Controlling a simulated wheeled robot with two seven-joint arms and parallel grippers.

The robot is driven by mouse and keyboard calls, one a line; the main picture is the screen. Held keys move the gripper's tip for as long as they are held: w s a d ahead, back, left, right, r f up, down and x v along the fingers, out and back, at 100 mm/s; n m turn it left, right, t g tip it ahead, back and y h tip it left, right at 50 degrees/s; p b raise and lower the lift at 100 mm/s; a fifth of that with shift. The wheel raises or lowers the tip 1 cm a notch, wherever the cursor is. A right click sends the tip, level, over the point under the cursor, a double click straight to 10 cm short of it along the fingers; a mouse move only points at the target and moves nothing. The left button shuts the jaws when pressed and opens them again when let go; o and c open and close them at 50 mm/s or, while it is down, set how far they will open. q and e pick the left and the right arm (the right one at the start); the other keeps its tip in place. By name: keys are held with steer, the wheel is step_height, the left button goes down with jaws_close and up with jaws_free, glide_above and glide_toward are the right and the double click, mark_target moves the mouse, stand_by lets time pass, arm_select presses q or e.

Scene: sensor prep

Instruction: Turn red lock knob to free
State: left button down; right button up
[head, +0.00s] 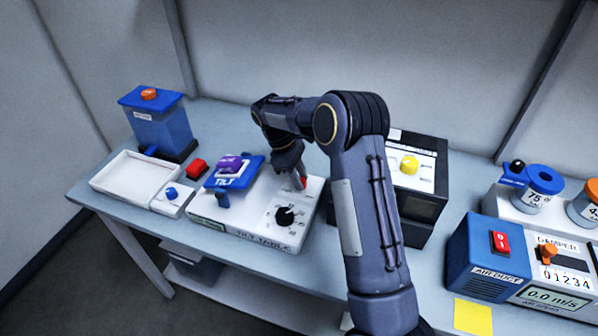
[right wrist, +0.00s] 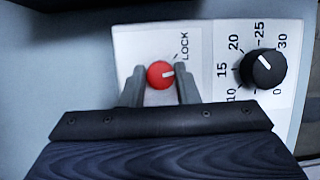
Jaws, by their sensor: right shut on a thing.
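The red lock knob (right wrist: 161,75) sits on the white top of the tilt table (head: 239,229). In the right wrist view its white pointer line aims to the right, a little below the LOCK mark. My right gripper (right wrist: 161,90) is shut on the knob, with one finger on each side of it. In the head view the right gripper (head: 298,178) reaches down over the knob, which is mostly hidden behind it. A black dial (right wrist: 263,69) with a numbered scale is beside the knob. My left gripper does not show.
A blue TILT platform (head: 222,183) with a purple piece stands left of the knob. A white tray (head: 122,172), a blue container (head: 160,128) and a red block (head: 197,168) are further left. A black box with a yellow knob (head: 409,164) stands right, behind my right arm.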

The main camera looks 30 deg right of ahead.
steer(key=m+y+p, duration=0.1)
steer(key=m, duration=0.1)
steer(key=shift+d+r+m, duration=0.1)
steer(key=shift+m, duration=0.3)
steer(key=m+y, duration=0.1)
steer(key=m, duration=0.1)
steer(key=shift+m+g, duration=0.4)
steer(key=m+y, duration=0.2)
steer(key=m, duration=0.3)
steer(key=shift+d+m+p, duration=0.15)
steer(key=shift+m+p, duration=0.15)
steer(key=shift+p, duration=0.1)
steer(key=shift+t+y, duration=0.3)
steer(key=o, duration=1)
steer(key=shift+w, duration=0.1)
